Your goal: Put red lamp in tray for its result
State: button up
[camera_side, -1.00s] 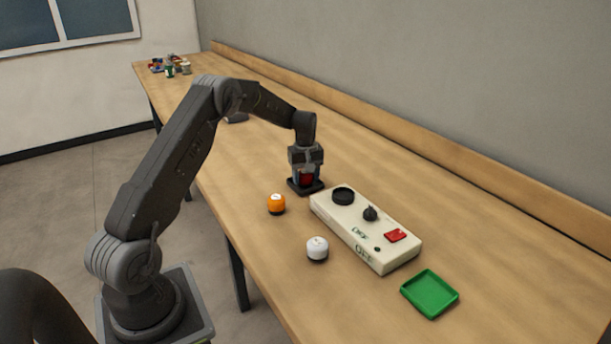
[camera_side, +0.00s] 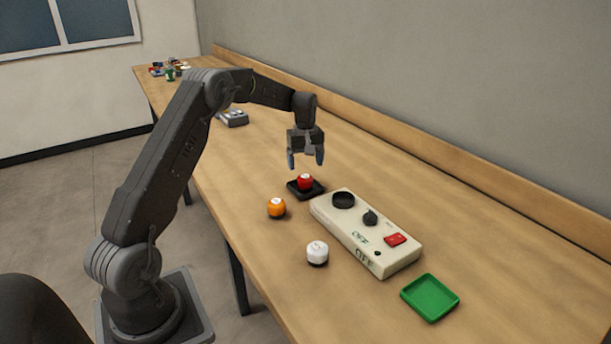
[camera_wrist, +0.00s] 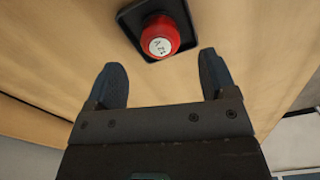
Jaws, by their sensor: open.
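The red lamp (camera_side: 305,182), with a pale marked top, sits in a small black tray (camera_side: 317,190) behind the white panel box. In the wrist view the red lamp (camera_wrist: 158,37) stands inside the black tray (camera_wrist: 131,20), beyond my fingertips. My gripper (camera_side: 306,160) is open and empty, raised above the red lamp and apart from it. Both fingers show in the wrist view with a gap between my gripper's tips (camera_wrist: 163,75). A green tray (camera_side: 430,297) lies empty at the near right of the bench.
A white panel box (camera_side: 365,235) has a black round socket (camera_side: 343,200), a black knob (camera_side: 370,217) and a red switch (camera_side: 395,239). An orange lamp (camera_side: 276,208) and a white lamp (camera_side: 317,253) stand at its left. A grey device (camera_side: 233,117) and small clutter (camera_side: 168,69) lie farther back.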

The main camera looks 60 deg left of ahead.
aim_at(306, 177)
jog(key=s+d+r+m, duration=0.25)
jog(key=d+r, duration=0.45)
jog(key=r, duration=0.5)
jog(key=s+d+r+m+t, duration=0.2)
jog(key=s+d+r+m, duration=0.35)
jog(key=d, duration=0.55)
jog(key=s+d+f+m+t, duration=0.1)
jog(key=s+d+m, duration=0.2)
jog(key=s+d, duration=0.3)
jog(key=s+d+f+m+t, duration=0.1)
jog(key=s+d+m, duration=0.3)
jog(key=s, duration=1.1)
jog(key=shift+d+t, duration=0.8)
jog(key=shift+d, duration=0.15)
jog(key=shift+f, duration=0.1)
